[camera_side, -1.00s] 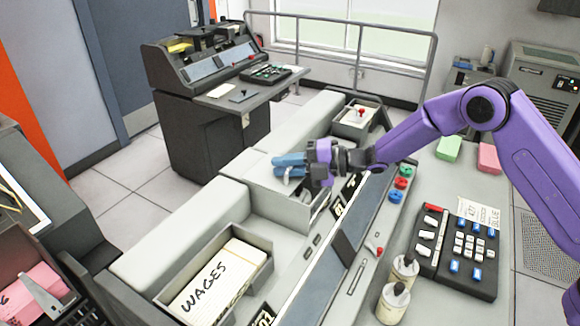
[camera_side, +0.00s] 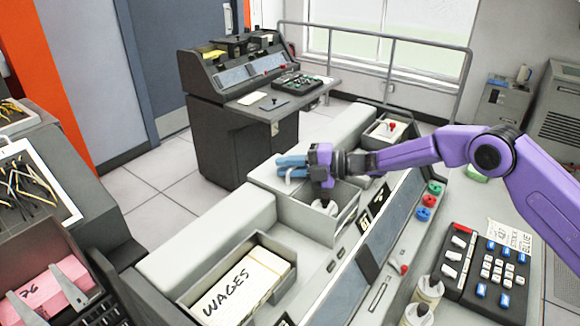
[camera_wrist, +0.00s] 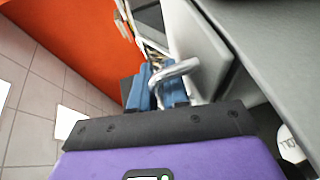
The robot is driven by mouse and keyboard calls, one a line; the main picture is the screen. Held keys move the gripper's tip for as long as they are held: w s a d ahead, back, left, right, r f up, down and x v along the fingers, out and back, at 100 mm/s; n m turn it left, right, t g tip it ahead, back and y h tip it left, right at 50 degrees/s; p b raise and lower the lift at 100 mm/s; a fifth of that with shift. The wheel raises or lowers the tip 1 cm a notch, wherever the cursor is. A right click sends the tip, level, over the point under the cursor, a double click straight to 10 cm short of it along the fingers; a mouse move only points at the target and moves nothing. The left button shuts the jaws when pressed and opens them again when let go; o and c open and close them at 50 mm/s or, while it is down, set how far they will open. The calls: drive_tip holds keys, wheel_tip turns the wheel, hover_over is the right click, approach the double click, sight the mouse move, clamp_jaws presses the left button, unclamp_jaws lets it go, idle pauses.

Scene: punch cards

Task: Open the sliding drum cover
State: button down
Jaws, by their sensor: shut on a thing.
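The light grey drum cover (camera_side: 264,178) lies at the back-left of the middle box (camera_side: 314,222) on the machine in the side view. My gripper (camera_side: 292,168), with blue fingertips, is over the cover's edge at this box. In the wrist view my gripper (camera_wrist: 157,88) is shut on a pale curved handle (camera_wrist: 178,70), whose loop passes beside and between the blue fingers. The handle is mostly hidden by my fingers in the side view.
A tray of cards marked WAGES (camera_side: 238,290) is at the front. A small box with a red knob (camera_side: 391,126) is behind. A keypad (camera_side: 487,262) and coloured buttons (camera_side: 429,200) lie to the right. A dark console (camera_side: 250,85) stands beyond a floor gap.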

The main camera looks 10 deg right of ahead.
drive_tip(key=c, duration=1.5)
unclamp_jaws()
drive_tip(key=shift+d, duration=0.1)
drive_tip(key=v, duration=1.7)
drive_tip(key=shift+d, duration=0.2)
drive_tip(key=shift+a, duration=0.1)
